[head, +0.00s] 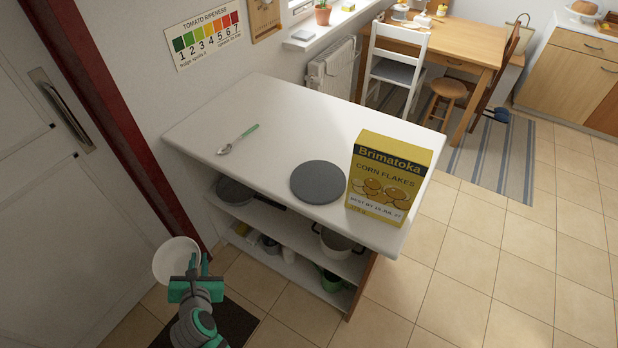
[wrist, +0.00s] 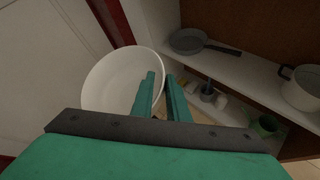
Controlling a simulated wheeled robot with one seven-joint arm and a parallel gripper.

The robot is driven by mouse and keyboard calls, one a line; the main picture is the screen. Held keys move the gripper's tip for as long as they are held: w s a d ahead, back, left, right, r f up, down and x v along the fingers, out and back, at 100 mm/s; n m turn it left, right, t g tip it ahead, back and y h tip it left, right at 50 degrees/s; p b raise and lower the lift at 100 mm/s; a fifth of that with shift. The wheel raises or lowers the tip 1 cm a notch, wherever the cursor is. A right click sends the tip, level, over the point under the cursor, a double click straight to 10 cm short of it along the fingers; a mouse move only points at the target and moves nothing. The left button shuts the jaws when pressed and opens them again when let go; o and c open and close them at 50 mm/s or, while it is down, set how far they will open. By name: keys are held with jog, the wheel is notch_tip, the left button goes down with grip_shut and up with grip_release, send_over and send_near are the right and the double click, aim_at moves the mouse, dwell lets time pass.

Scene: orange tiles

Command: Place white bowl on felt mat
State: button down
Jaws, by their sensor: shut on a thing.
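The white bowl (head: 176,258) is in my gripper (head: 198,264), low to the left of the white counter in the head view. In the wrist view, the bowl (wrist: 112,75) is on the left, with one finger of my gripper (wrist: 165,90) inside its rim and the other outside. My gripper is shut on the rim and the bowl hangs over the floor. The felt mat (head: 318,182) is a dark grey disc lying flat on the counter top, apart from the bowl. Nothing lies on the mat.
A yellow corn flakes box (head: 388,180) stands on the counter (head: 290,130) just right of the mat. A spoon with a green handle (head: 238,140) lies at the left. Shelves below hold a pan (wrist: 205,42) and pots. A door and red frame are close at left.

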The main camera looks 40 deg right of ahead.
jog(key=s+d+r+m+g+h, duration=0.25)
jog(key=d+r+m+h, duration=0.2)
jog(key=d+r, duration=1.3)
jog(key=s+d+r+m+g+h, duration=0.1)
jog(key=s+d+r+m+g, duration=0.25)
jog(key=s+d+r, duration=0.35)
jog(key=s+d+r+m+g+h, duration=0.1)
jog(key=s+d+r+m+g, duration=0.3)
jog(key=s, duration=0.5)
jog(key=t, duration=0.2)
send_over(330, 194)
notch_tip(330, 194, down, 8)
jog(key=shift+f+m, duration=0.4)
jog(key=shift+f, duration=0.35)
notch_tip(330, 194, down, 3)
jog(key=shift+w+f, duration=0.1)
jog(key=shift+w, duration=0.05)
jog(key=shift+s, duration=0.2)
